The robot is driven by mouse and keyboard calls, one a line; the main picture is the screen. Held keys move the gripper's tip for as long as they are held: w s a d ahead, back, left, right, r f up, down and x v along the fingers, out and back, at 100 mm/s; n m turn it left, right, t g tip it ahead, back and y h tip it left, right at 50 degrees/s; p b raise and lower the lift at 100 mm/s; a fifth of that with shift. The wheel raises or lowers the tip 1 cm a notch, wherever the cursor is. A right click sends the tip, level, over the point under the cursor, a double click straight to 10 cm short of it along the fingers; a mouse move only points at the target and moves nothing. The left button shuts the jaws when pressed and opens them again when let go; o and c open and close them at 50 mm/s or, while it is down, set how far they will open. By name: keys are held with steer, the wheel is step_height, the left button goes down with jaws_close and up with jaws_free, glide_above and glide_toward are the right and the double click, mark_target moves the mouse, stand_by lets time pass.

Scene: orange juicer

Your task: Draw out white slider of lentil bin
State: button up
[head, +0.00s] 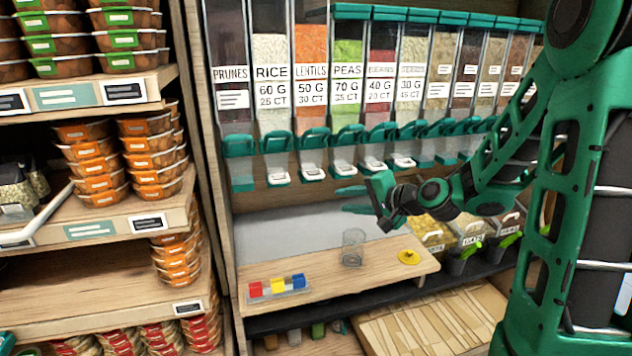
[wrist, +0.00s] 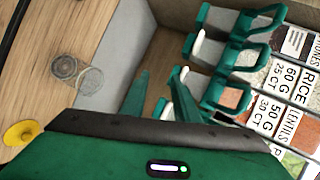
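The lentil bin (head: 310,75) is a clear dispenser of orange lentils, third from the left in the head view. Its white slider (head: 312,171) shows at the bottom, below a green lever. My gripper (head: 345,199) is in front of and slightly below the slider, to its right, with its fingers pointing left. The fingers are apart with nothing between them. In the wrist view, my gripper (wrist: 160,80) is open beside the dispenser outlets, and the lentil label (wrist: 270,118) is at the right. A white piece (wrist: 164,110) shows by the right finger; I cannot tell which bin it belongs to.
Below is a wooden shelf (head: 330,283) with a glass (head: 353,247), a yellow disc (head: 409,257) and coloured blocks (head: 278,287). Space above the shelf is mostly free.

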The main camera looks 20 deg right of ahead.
mark_target(317, 177)
steer(key=w+a+m, duration=0.1)
steer(key=w, duration=0.3)
steer(key=w+a+m+t, duration=0.1)
steer(key=w, duration=0.3)
steer(key=w+a+m+t, duration=0.1)
steer(key=w+a, duration=0.1)
steer(key=w, duration=0.3)
steer(key=shift+r, duration=0.25)
